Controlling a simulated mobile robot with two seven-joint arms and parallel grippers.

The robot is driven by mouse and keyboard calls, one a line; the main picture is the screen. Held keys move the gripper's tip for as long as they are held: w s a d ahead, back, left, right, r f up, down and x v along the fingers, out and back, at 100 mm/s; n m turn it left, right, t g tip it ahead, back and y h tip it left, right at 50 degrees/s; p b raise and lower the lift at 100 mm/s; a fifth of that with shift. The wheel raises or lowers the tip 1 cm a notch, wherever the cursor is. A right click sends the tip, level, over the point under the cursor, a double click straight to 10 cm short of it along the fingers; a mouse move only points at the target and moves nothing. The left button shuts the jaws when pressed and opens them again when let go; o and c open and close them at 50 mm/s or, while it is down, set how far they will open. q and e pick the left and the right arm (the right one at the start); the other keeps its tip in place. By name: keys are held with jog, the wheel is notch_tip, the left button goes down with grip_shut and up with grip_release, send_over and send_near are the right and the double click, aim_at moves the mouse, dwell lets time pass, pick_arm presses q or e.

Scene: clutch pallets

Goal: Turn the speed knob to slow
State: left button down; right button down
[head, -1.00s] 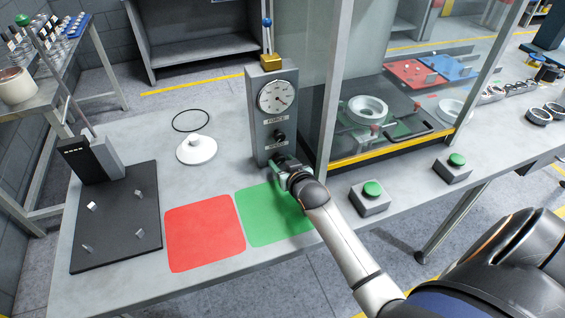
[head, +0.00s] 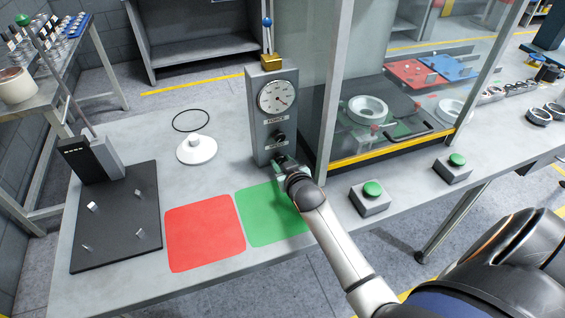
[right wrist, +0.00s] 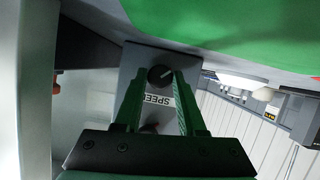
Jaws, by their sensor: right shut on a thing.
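The grey control box (head: 263,150) stands upright on the table, with a round dial above a FORCE label. Below that is a black knob (head: 279,137), then a second label. My right gripper (head: 279,160) is at the lower front of the box and hides what is under that label. In the right wrist view, the upside-down SPEED label (right wrist: 158,100) is partly covered. The dark speed knob (right wrist: 160,75) with a pale pointer line sits between the green fingertips of my right gripper (right wrist: 162,78), which is shut on it. My left gripper is not in view.
A glass-walled cabinet (head: 345,95) stands right beside the box. Two green-button boxes, the nearer one (head: 370,200), are to the right. Red (head: 204,232) and green (head: 265,222) squares lie in front. A white disc (head: 197,151) and black ring (head: 191,121) lie left.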

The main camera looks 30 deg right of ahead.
jog(key=c, duration=0.5)
grip_release()
jog(key=v, duration=1.2)
jog(key=shift+s+r, duration=0.1)
jog(key=shift+s, duration=0.15)
